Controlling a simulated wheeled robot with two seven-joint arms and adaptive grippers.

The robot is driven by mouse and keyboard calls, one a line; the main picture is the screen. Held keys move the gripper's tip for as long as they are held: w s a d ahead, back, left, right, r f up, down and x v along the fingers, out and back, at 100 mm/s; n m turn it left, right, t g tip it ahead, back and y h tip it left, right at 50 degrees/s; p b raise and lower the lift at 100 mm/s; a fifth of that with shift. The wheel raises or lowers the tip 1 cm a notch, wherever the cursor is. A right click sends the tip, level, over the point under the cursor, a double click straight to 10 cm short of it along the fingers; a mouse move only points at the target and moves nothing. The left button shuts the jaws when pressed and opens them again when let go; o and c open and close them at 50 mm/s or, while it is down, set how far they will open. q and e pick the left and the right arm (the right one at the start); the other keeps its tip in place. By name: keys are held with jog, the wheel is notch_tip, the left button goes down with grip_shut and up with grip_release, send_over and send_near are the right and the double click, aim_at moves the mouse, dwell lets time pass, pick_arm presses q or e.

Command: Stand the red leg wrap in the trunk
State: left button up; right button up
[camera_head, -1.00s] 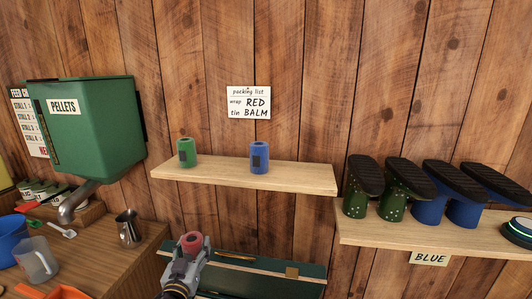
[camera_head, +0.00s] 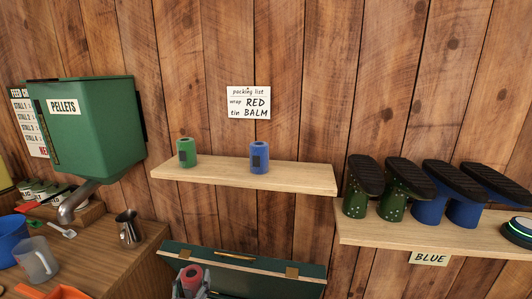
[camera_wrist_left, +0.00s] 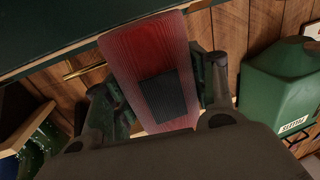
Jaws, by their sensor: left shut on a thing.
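The red leg wrap (camera_head: 191,278) is a red roll, held near upright in my left gripper (camera_head: 190,292) at the bottom of the head view. In the left wrist view the red wrap (camera_wrist_left: 140,55) with its dark patch sits between the two fingers of the left gripper (camera_wrist_left: 157,95). The trunk is dark green; its raised lid (camera_head: 262,272) with brass fittings shows behind the wrap. Its inside is mostly below the picture edge, so I cannot tell how deep the wrap is. My right gripper is not in view.
A green wrap (camera_head: 187,153) and a blue wrap (camera_head: 259,158) stand on the wall shelf (camera_head: 300,177) above. A wooden counter (camera_head: 95,262) with a metal jug (camera_head: 129,229) is at left. A boot shelf (camera_head: 400,234) is at right.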

pick_arm(q)
jog(key=shift+s+f, duration=0.1)
jog(key=shift+f, duration=0.05)
dwell(0.6)
jog(key=shift+s+d+r+m+h, duration=0.1)
jog(key=shift+d+r+m+h, duration=0.2)
jog(key=shift+d+h, duration=0.25)
jog(key=shift+d+r+m+h, duration=0.2)
jog(key=shift+d+m+h, duration=0.15)
jog(key=shift+d, duration=0.25)
jog(key=shift+s+a+f, duration=0.3)
jog(key=shift+a+f, duration=0.05)
jog(key=shift+f, duration=0.1)
jog(key=s+a+f+n+y, duration=0.1)
jog(key=s+f, duration=0.3)
jog(key=f, duration=0.2)
jog(key=shift+a+y, duration=0.3)
jog(key=shift+y, duration=0.1)
jog(key=shift+w, duration=0.1)
